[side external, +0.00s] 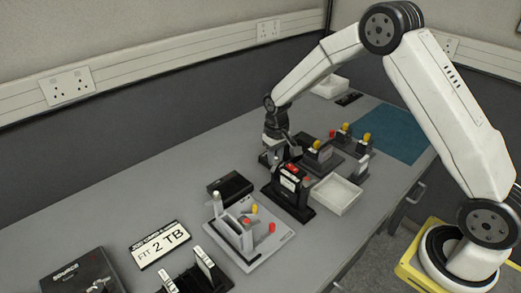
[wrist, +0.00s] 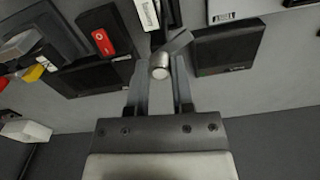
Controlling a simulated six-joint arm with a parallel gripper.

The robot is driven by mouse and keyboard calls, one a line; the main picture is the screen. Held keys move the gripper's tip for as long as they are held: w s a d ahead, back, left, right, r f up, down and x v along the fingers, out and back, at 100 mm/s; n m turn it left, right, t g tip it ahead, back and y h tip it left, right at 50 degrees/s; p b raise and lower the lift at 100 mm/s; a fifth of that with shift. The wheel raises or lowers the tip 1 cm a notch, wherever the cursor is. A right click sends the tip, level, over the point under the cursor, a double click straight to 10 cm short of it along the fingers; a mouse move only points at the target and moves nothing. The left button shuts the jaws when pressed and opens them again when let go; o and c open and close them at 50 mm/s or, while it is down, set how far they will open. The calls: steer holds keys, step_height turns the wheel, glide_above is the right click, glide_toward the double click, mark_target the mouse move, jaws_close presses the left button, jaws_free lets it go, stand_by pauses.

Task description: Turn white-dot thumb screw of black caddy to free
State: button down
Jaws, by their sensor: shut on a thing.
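The black caddy (side external: 290,203) stands upright near the middle of the bench, with a white label and a red part on top. In the wrist view its label (wrist: 147,14) shows at the top edge. My gripper (side external: 283,152) is low behind the caddy in the side view. In the wrist view my gripper (wrist: 167,66) is shut on a grey thumb screw (wrist: 176,46) with a pale round end. The fingers hide part of the screw, and I cannot tell how far it is turned. The screw is too small to make out in the side view.
A flat black box (side external: 230,186) lies left of the caddy; a white open tray (side external: 336,194) is close on its right. A grey fixture plate (side external: 248,240) is in front. The bench's back left is clear.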

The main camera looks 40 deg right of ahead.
mark_target(276, 159)
steer(key=m, duration=0.3)
steer(key=shift+m, duration=2.3)
steer(key=shift+c, duration=2.4)
jaws_free()
steer(key=shift+r, duration=0.15)
steer(key=shift+r, duration=3.8)
steer(key=shift+s, duration=0.15)
